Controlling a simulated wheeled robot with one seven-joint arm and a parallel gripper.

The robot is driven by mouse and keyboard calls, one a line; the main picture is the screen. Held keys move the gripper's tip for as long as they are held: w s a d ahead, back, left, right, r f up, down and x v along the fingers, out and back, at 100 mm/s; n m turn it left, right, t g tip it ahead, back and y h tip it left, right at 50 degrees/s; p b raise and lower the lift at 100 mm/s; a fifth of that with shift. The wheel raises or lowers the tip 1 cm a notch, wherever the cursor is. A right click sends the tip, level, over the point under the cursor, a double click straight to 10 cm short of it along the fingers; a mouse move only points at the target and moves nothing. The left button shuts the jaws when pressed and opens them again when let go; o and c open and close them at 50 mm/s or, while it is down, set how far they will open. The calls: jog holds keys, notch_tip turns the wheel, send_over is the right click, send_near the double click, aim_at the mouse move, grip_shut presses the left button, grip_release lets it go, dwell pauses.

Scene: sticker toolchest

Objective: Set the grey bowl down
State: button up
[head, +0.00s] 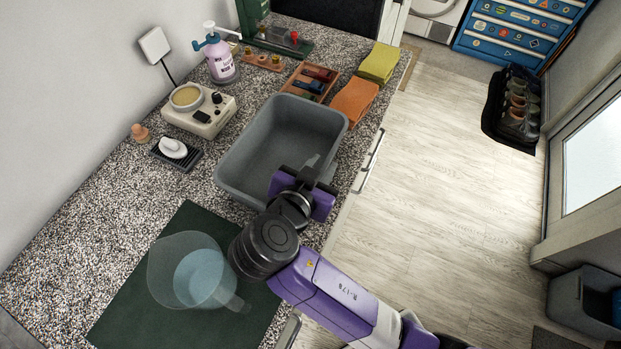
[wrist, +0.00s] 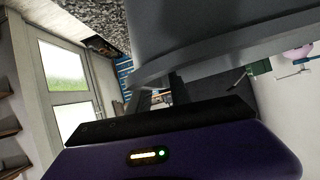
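The grey bowl (head: 229,172) is a deep rectangular basin, upright and empty, over the speckled counter. I cannot tell whether its base touches the counter. My gripper (head: 318,166) is at its right rim, with one finger over the inside and the other on the outer side. In the wrist view the bowl's grey wall and rim (wrist: 225,35) fill the upper right, close in front of my gripper (wrist: 155,95). A gap shows between the fingers there, but whether they press on the rim is unclear.
A clear jug of water (head: 197,272) stands on a dark green mat (head: 130,300) near my arm. A cream device (head: 200,112) and soap dish (head: 176,153) lie left of the bowl. Orange (head: 354,102) and yellow cloths (head: 379,63) and a small crate (head: 310,82) lie beyond it.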

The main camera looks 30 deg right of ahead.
jog(key=b+v, duration=0.1)
jog(key=v, duration=0.9)
jog(key=shift+s+a+b, duration=0.25)
jog(key=shift+b, duration=0.15)
